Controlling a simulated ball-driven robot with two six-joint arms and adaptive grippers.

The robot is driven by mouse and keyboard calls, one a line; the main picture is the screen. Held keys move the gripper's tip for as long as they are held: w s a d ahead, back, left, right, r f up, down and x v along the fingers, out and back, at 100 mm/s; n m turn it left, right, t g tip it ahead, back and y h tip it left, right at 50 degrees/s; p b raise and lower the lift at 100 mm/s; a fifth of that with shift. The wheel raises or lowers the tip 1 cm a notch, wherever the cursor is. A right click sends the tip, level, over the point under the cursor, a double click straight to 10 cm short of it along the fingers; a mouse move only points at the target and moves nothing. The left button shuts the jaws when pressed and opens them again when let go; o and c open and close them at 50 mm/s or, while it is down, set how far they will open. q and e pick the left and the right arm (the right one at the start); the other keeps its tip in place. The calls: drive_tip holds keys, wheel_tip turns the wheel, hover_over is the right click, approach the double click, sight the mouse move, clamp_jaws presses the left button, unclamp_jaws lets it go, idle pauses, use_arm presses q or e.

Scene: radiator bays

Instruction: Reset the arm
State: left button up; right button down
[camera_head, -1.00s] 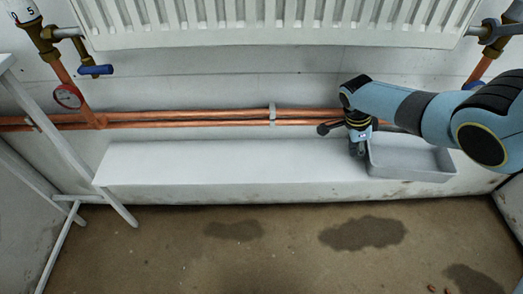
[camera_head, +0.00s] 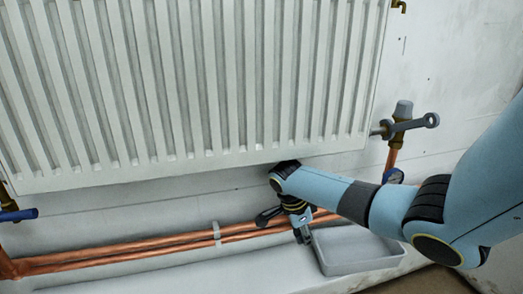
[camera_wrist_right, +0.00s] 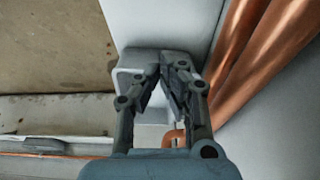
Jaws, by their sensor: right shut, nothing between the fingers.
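My right arm comes in from the right in the head view. My right gripper (camera_head: 304,238) points down beside the left end of a grey tray (camera_head: 345,269). In the right wrist view the two fingers of my right gripper (camera_wrist_right: 168,68) come together at the tips, with nothing held. I cannot tell whether the fingertips touch the tray. My left gripper is in no view.
The radiator (camera_head: 190,80) hangs above the arm. Copper pipes (camera_head: 130,254) run along the wall behind the gripper, above a white ledge (camera_head: 200,276). The ledge left of the tray is clear.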

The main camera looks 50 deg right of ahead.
drive_tip(key=s+a+r+n+t, duration=0.1)
drive_tip(key=s+a+r+n, duration=0.1)
drive_tip(key=s+a+n, duration=0.35)
drive_tip(key=s+a+r+n+t, duration=0.1)
drive_tip(key=s+a+n, duration=0.1)
drive_tip(key=a+n, duration=0.7)
drive_tip(key=s+a+r+n+t+y, duration=0.2)
drive_tip(key=s+a+r+n, duration=0.7)
drive_tip(key=r+n, duration=0.25)
wheel_tip(320, 180, down, 22)
drive_tip(key=s+d+m+p, duration=0.1)
drive_tip(key=s+d+p, duration=0.1)
drive_tip(key=d, duration=0.1)
drive_tip(key=s+f+g, duration=0.1)
drive_tip(key=s+f, duration=0.6)
drive_tip(key=s, duration=0.2)
drive_tip(key=s+d+f+p, duration=0.1)
drive_tip(key=s+f, duration=0.6)
drive_tip(key=s, duration=0.3)
drive_tip(key=shift+s+f+g, duration=0.3)
drive_tip(key=shift+f+g, duration=0.05)
drive_tip(key=shift+g, duration=0.05)
drive_tip(key=shift+s+m, duration=0.1)
drive_tip(key=shift+m, duration=0.2)
